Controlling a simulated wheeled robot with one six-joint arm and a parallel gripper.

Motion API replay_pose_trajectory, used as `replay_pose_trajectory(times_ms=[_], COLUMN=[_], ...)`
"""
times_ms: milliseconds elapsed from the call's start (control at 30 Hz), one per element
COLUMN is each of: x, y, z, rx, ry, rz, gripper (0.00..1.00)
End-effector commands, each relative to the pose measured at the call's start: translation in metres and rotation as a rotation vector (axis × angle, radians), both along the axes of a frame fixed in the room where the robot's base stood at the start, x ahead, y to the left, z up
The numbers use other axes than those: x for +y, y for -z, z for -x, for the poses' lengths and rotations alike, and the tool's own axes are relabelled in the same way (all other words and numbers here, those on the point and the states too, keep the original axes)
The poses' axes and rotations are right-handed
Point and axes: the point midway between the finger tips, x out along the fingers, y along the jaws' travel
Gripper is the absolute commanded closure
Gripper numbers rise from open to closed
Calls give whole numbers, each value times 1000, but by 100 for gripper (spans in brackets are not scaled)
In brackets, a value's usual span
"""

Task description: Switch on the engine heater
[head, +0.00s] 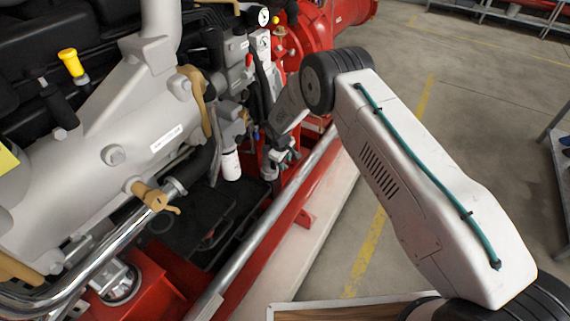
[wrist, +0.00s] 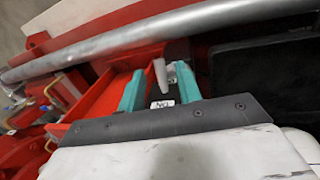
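In the wrist view, my gripper (wrist: 157,83) has its two teal fingers apart, with a visible gap between them. A pale grey lever-like switch handle (wrist: 160,76) stands in that gap, nearer the right finger; I cannot tell whether either finger touches it. A small white label (wrist: 162,104), apparently reading "ON" upside down, lies just below the handle, next to the gripper's dark front edge. In the head view, my gripper (head: 283,156) is low beside the engine, near the red frame. The switch cannot be made out there.
A silver pipe (head: 262,226) runs along the red base frame (head: 305,217), close to my gripper; the pipe also crosses the wrist view (wrist: 130,40). A white filter canister (head: 231,164) hangs left of my gripper. Open floor (head: 480,110) lies to the right.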

Motion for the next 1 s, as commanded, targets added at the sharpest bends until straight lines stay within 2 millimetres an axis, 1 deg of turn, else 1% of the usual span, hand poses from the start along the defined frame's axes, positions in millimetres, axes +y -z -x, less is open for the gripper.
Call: replay_pose_trajectory(times_ms=[33, 133, 433, 467, 500, 567, 767, 1000], x=[-1, -2, -2, -2, -2, -2, -2, 1], y=[7, 12, 15, 15, 15, 15, 14, 11], z=[0, -2, -2, -2, -2, -2, -2, -4], rx=[1, 0, 1, 1, 1, 1, 5, 80], ry=[0, 0, 0, 0, 0, 0, 0, -3], rz=[0, 0, 1, 1, 1, 1, 7, 122], gripper=[66, 66, 66, 74, 85, 100, 100, 100])
